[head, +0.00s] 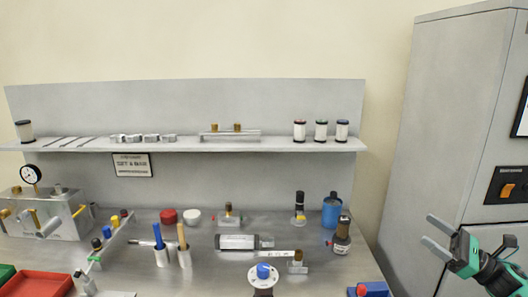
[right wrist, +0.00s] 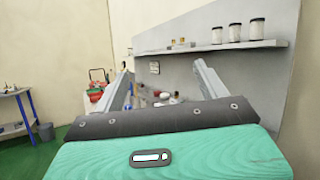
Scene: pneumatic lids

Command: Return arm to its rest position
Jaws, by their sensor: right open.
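My right gripper (head: 436,236) is at the right side of the head view, in front of the grey cabinet and to the right of the workbench. Its two grey fingers are spread apart with nothing between them. In the right wrist view the fingers (right wrist: 165,85) stand wide apart, with the shelf and bench beyond them. My left gripper is not in either view.
A metal workbench (head: 206,277) carries a gauge unit (head: 45,215), a red tray (head: 38,285), a cylinder (head: 238,242), a blue bottle (head: 332,210) and a blue-knobbed regulator (head: 263,273). A shelf (head: 190,145) holds jars. The grey cabinet (head: 440,120) stands at right.

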